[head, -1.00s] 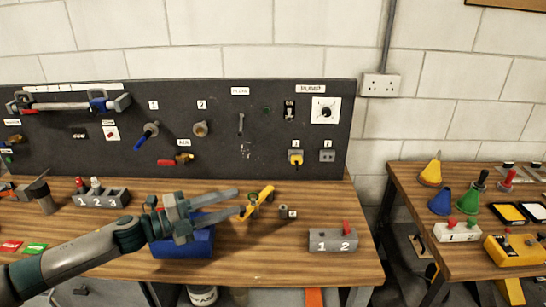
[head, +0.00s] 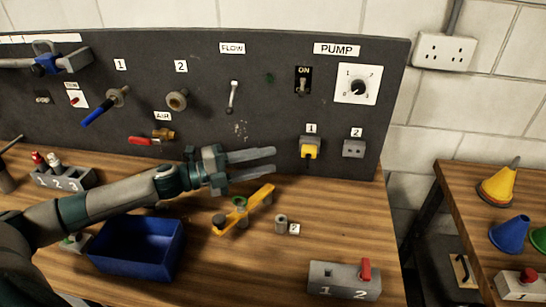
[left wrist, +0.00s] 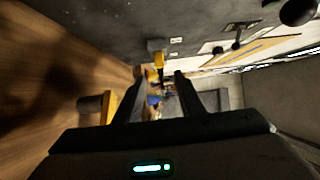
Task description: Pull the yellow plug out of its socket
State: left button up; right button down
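The yellow plug (head: 309,151) sits in the grey socket (head: 310,140) under label 1, low on the dark panel. In the left wrist view the yellow plug (left wrist: 158,60) shows ahead, just beyond and between the fingertips. My left gripper (head: 274,161) is open and empty, left of the plug, with its fingers pointing right towards it. The fingers are apart and do not appear to touch the plug. My right gripper is not in view.
A second grey socket (head: 353,149) is right of the plug. Below my left gripper, a yellow lever piece (head: 245,209) and a small grey cylinder (head: 281,224) stand on the bench. A blue bin (head: 150,267) and a grey switch box (head: 344,281) are nearer the front.

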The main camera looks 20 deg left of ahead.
aim_at(309, 155)
pick_arm(q)
jog(key=shift+w, duration=0.2)
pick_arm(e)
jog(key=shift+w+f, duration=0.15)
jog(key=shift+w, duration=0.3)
pick_arm(q)
jog(key=shift+w, duration=0.15)
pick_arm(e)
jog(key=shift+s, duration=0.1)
